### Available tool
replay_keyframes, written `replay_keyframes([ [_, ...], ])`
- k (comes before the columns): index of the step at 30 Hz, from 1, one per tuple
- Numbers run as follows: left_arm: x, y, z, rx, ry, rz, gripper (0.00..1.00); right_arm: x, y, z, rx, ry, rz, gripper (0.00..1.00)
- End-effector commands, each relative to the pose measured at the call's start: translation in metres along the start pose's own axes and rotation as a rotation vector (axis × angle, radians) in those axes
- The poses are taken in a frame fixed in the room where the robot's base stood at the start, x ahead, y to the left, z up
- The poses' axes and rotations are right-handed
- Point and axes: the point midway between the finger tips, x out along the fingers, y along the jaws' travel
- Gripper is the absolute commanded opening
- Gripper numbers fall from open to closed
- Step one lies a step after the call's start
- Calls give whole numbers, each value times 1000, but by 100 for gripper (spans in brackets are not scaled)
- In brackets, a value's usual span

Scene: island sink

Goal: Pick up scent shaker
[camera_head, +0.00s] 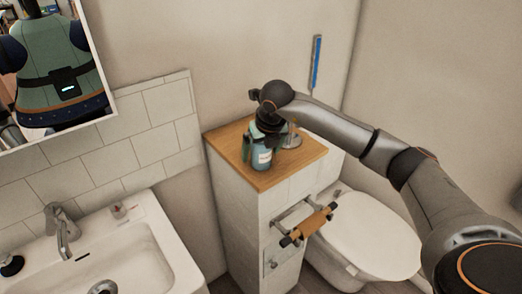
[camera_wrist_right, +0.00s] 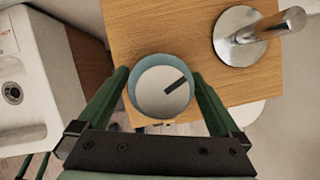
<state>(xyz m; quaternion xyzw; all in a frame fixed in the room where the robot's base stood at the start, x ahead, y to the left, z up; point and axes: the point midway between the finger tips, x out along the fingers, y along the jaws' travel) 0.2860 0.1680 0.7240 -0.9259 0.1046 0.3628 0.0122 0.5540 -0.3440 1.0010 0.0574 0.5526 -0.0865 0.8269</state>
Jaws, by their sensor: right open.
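The scent shaker (camera_head: 262,158) is a blue-teal bottle with a pale label, upright near the front left of the wooden cabinet top (camera_head: 300,156). In the right wrist view its round grey top (camera_wrist_right: 162,92) with a dark slot shows from above. My right gripper (camera_head: 260,148) points down over it. Its open green fingers (camera_wrist_right: 160,78) stand on either side of the shaker, with gaps or light contact that I cannot tell apart. Dark green finger-like bars at the lower left of the wrist view may be my left gripper (camera_wrist_right: 33,165); the left arm is outside the head view.
A metal stand (camera_wrist_right: 240,40) with a round base is close behind and right of the shaker. A toilet paper holder (camera_head: 308,224) juts from the cabinet front. A toilet (camera_head: 370,235) is at the right. A sink (camera_head: 130,250) with a tap (camera_head: 62,230) is at the left.

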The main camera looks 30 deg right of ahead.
Motion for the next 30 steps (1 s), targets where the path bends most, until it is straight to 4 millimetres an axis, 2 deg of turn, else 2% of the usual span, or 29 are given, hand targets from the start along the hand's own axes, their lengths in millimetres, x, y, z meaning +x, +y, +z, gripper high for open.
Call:
replay_keyframes([
  [5, 0, 0, 0, 0, 0, 0, 76, 0, 0, 0, -1, 0, 0, 100],
  [30, 0, 0, 0, 0, 0, -1, 76, 0, 0, 0, 0, -1, 1, 7],
])
